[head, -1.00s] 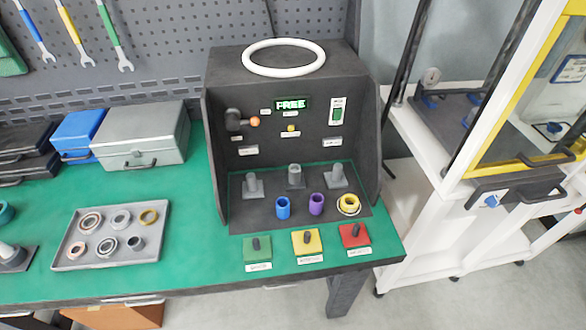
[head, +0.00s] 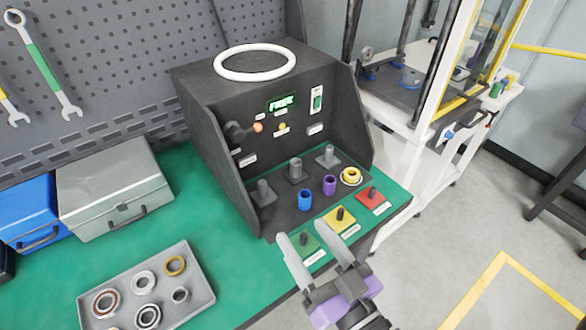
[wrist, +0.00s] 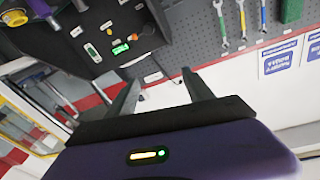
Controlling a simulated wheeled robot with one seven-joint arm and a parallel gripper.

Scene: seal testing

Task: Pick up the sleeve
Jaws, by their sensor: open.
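A blue sleeve (head: 305,200) and a purple sleeve (head: 329,186) stand upright on the dark floor of the test box (head: 220,125). A yellow ring-shaped piece (head: 351,179) sits to their right. The frames do not show which sleeve is meant. My gripper (head: 310,243) is open and empty in the head view, in front of the box over the green and yellow knob plates, apart from the sleeves. The wrist view shows my two spread fingers (wrist: 161,78) with nothing between them. A purple piece, cut off by the frame, shows at its top left corner.
Three grey posts stand behind the sleeves. Green (head: 306,245), yellow (head: 340,219) and red (head: 371,197) knob plates line the bench front. A grey tray (head: 207,290) holds several rings. A silver case (head: 110,190) stands left. A white ring (head: 255,62) lies on the box.

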